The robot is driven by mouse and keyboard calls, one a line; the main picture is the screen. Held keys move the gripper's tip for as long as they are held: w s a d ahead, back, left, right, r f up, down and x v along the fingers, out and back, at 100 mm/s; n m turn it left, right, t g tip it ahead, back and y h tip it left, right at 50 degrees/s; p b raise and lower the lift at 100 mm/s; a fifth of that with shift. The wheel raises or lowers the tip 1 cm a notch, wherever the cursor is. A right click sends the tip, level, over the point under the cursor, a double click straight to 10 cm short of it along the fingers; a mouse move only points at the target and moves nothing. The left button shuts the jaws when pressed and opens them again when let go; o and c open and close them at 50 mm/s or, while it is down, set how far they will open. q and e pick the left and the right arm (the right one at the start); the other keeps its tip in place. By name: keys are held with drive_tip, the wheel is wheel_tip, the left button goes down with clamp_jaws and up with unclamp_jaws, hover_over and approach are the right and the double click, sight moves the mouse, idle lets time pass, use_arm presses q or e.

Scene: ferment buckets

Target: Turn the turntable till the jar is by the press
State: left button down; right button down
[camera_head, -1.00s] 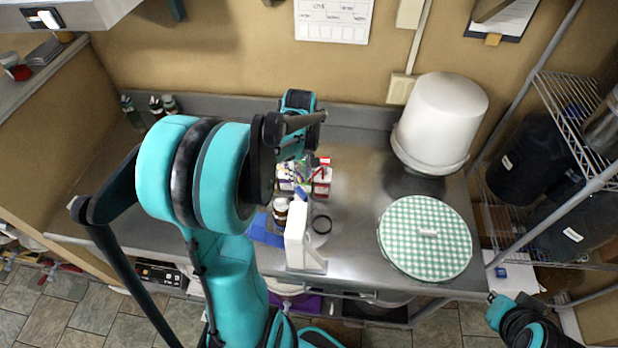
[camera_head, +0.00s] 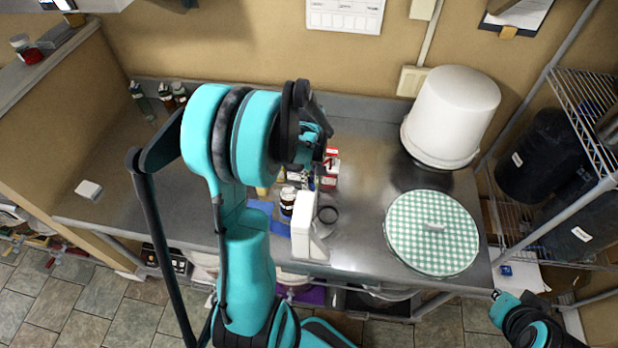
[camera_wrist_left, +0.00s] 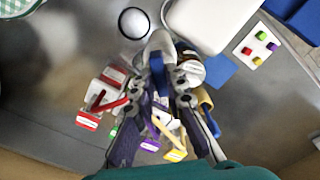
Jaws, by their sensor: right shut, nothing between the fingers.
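A small jar (camera_head: 287,201) with a pale lid and dark label stands left of the upright white device, which may be the press (camera_head: 302,226). The white device also shows in the wrist view (camera_wrist_left: 212,20). The turntable is hidden or not distinguishable under the cluster. My right gripper (camera_head: 497,296) is shut and empty, off the counter's front right.
A black ring (camera_head: 328,215) lies right of the white device. A green checked round lid (camera_head: 432,232) and a white bucket (camera_head: 452,115) occupy the counter's right. Small bottles (camera_head: 166,97) stand back left. A wire rack (camera_head: 580,95) stands right.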

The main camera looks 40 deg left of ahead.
use_arm(q)
drive_tip(key=shift+n+b, duration=0.35)
drive_tip(key=shift+n, duration=0.25)
drive_tip(key=shift+n+b, duration=0.8)
drive_tip(key=shift+n, duration=0.9)
drive_tip(key=shift+n+b, duration=1)
drive_tip(key=shift+n, duration=1.9)
drive_tip(key=shift+w+n+b, duration=0.1)
drive_tip(key=shift+n+b, duration=0.4)
drive_tip(key=shift+n, duration=1.4)
drive_tip(key=shift+n+b, duration=0.3)
drive_tip(key=shift+n, duration=1.6)
drive_tip(key=c, duration=1.5)
unclamp_jaws()
drive_tip(key=shift+c, duration=0.2)
